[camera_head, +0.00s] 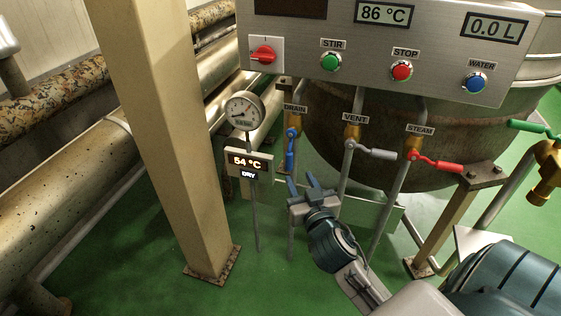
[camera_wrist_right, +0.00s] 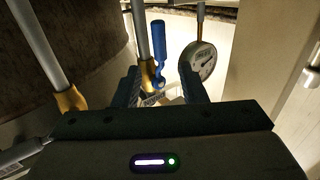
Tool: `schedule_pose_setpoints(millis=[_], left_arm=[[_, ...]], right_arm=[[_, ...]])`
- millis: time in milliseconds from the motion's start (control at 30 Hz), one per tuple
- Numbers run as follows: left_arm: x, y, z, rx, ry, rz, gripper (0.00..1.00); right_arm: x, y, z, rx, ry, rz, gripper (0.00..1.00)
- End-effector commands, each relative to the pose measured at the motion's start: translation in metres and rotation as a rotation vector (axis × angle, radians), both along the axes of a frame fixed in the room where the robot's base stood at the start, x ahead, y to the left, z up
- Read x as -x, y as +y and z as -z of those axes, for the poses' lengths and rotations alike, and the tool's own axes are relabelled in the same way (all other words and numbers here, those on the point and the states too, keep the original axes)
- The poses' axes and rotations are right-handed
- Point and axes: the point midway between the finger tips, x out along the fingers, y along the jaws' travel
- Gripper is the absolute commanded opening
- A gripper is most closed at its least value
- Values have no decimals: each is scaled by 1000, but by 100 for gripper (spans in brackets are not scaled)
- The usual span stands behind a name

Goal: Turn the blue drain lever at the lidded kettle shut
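The blue drain lever (camera_head: 290,157) hangs straight down below its brass valve, under the DRAIN label (camera_head: 295,109), at the lower left of the control panel. My right gripper (camera_head: 299,186) is open and empty, just below the lever in the head view. In the right wrist view the lever (camera_wrist_right: 159,40) shows beyond the gap between the two fingers of the gripper (camera_wrist_right: 160,82), and I see no contact. The kettle (camera_head: 375,130) stands behind the valves, partly hidden by the panel. My left gripper is not in view.
The grey vent lever (camera_head: 375,152) and red steam lever (camera_head: 437,163) are to the right. A round gauge (camera_head: 244,110) and a display reading 54 °C DRY (camera_head: 249,163) stand just left of the drain lever. A beige column (camera_head: 170,130) is further left.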

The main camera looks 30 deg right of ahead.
Motion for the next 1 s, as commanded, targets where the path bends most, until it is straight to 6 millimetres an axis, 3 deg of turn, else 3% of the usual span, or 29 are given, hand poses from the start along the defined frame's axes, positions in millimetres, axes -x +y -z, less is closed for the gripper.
schedule_pose_setpoints(millis=[500, 933, 1000], left_arm=[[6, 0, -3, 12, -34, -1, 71], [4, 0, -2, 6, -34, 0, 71], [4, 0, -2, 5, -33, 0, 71]], right_arm=[[-82, -23, 0, 1, -2, -2, 38], [-94, -26, -1, 1, -2, -3, 38], [-94, -26, -1, 1, -2, -3, 28]])
